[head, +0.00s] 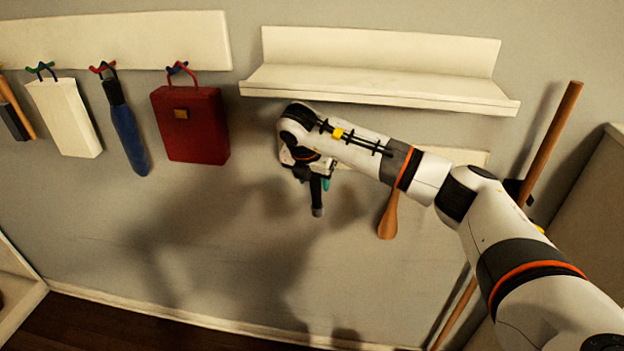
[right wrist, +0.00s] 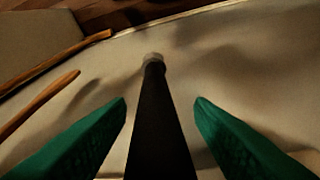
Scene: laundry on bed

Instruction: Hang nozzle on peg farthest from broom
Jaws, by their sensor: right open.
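The nozzle is a dark wand with a grey tip (head: 317,205). It points down in front of the wall, and its upper end is hidden by my right gripper (head: 318,183). In the right wrist view the black nozzle (right wrist: 157,120) runs between the two green fingers of my right gripper (right wrist: 160,103), which are open with gaps on both sides. The broom (head: 555,135) is a long wooden stick leaning at the right. A pale peg board (head: 472,157) shows behind my right arm; its pegs are hidden. My left gripper is out of view.
A cream shelf (head: 380,85) is just above my right arm. A wooden handle (head: 388,218) hangs below the arm. A rack (head: 130,40) at left holds a red bag (head: 192,130), a blue umbrella-like item (head: 128,135) and a white item (head: 65,120).

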